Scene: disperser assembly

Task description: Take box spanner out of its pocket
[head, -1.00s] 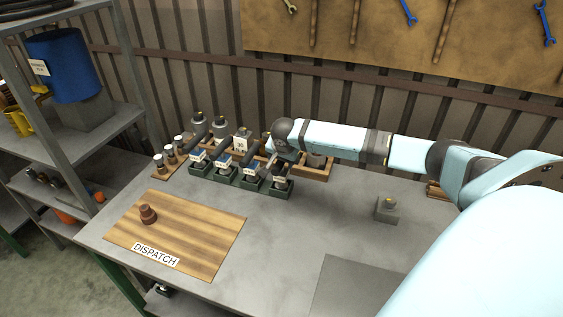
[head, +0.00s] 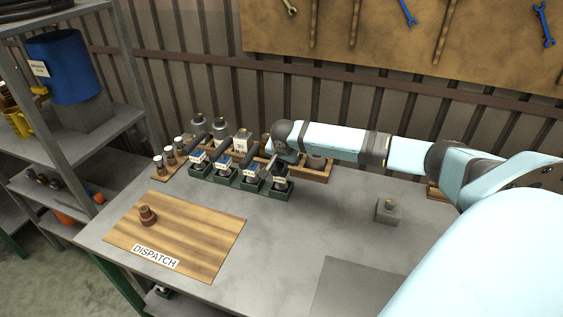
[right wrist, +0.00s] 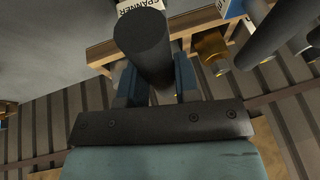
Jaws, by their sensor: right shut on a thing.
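The box spanner shows as a thick dark grey cylinder (right wrist: 143,45) in the right wrist view, beside a white card reading SPANNER (right wrist: 141,6). My right gripper (right wrist: 157,82) is shut on it, with one blue finger on each side. The cylinder's lower end and its pocket are hidden, so I cannot tell how deep it sits. In the head view my right arm's wrist (head: 284,134) is over the right end of the row of green pockets (head: 277,195), and the fingers are hardly visible. My left gripper is not in view.
Other dark-handled tools (head: 221,131) stand close to the left of my right wrist. A wooden tray (head: 318,178) lies just right. A wooden DISPATCH board (head: 200,235) with a brown part (head: 147,215) lies front left. A grey block (head: 387,212) stands right. The table's middle is clear.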

